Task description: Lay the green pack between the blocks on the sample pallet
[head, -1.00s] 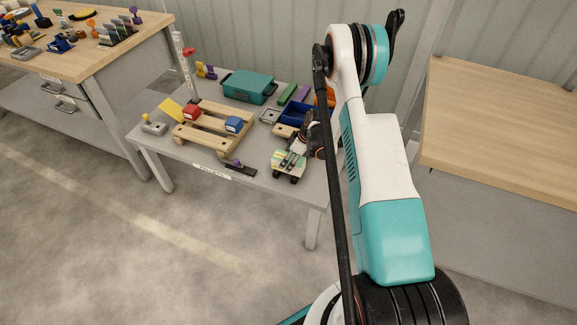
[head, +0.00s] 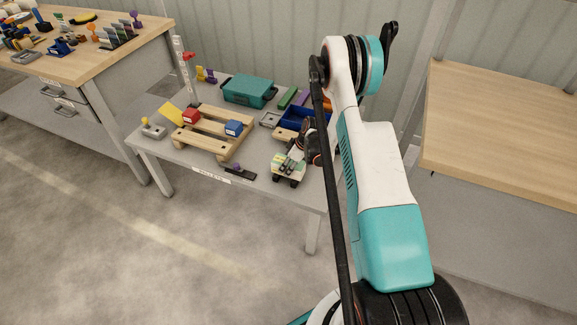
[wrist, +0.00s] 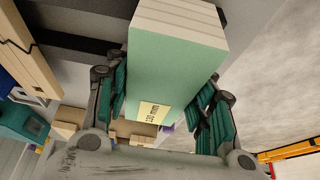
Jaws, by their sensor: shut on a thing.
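The green pack (wrist: 175,65) is pale green with pale striped layers and a yellow label. It is clamped between the dark green finger pads of my gripper (wrist: 165,105). In the head view the pack (head: 289,166) hangs at the front right of the pallet table, right of and apart from the pallet. The wooden pallet (head: 216,141) lies on the table. A red block (head: 191,116) sits at its left back and a blue block (head: 234,128) at its right, with a gap of bare slats between them. My arm hides part of the table's right side.
A teal case (head: 249,91) stands behind the pallet, with a blue bin (head: 293,117) to its right. A post with a red clamp (head: 187,58) rises at the back left. A small dark holder (head: 240,173) lies at the front edge. A yellow wedge (head: 171,112) is left of the pallet.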

